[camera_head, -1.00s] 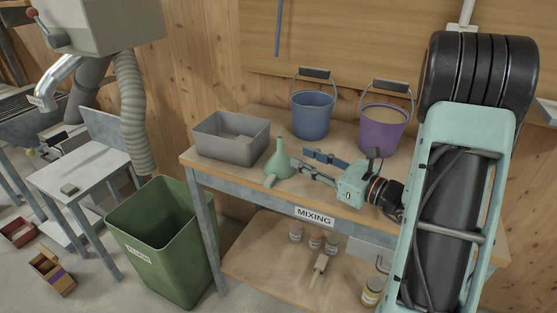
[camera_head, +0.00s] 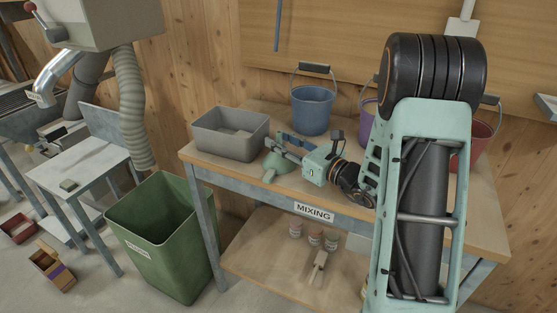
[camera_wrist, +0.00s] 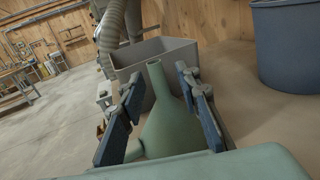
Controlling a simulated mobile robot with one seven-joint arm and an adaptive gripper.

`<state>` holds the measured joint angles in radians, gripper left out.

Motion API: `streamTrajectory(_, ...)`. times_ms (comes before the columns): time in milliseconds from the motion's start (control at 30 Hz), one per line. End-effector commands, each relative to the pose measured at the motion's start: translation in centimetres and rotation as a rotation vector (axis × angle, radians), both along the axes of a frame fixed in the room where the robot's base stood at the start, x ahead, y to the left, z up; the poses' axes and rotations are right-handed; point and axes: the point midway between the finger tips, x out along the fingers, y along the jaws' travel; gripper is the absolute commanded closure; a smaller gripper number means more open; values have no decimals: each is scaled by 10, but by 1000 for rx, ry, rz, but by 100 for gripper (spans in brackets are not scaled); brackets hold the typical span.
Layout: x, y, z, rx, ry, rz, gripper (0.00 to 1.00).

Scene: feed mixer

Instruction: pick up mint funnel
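The mint funnel (camera_head: 279,168) stands on the mixing table with its wide end down. In the wrist view the funnel (camera_wrist: 171,122) has its narrow spout pointing up, between the two blue-padded fingers. My gripper (camera_head: 278,146) is at the funnel, reaching in from the right. In the wrist view my gripper (camera_wrist: 160,100) is open, with one finger on each side of the funnel and a visible gap at the spout. In the head view the fingers hide the funnel's upper part.
A grey bin (camera_head: 219,147) stands just left of the funnel. A blue bucket (camera_head: 312,112) stands behind, with purple (camera_head: 368,117) and red (camera_head: 478,143) buckets to the right. A green waste bin (camera_head: 170,245) stands on the floor at the table's left end.

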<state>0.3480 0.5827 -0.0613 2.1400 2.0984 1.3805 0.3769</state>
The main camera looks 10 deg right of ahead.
Motion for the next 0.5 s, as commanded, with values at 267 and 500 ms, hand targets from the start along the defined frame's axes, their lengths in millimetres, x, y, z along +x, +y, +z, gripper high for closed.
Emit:
streamTrajectory(267,3,2,0,-1,1,0,69)
streamTrajectory(500,3,2,0,0,0,0,96)
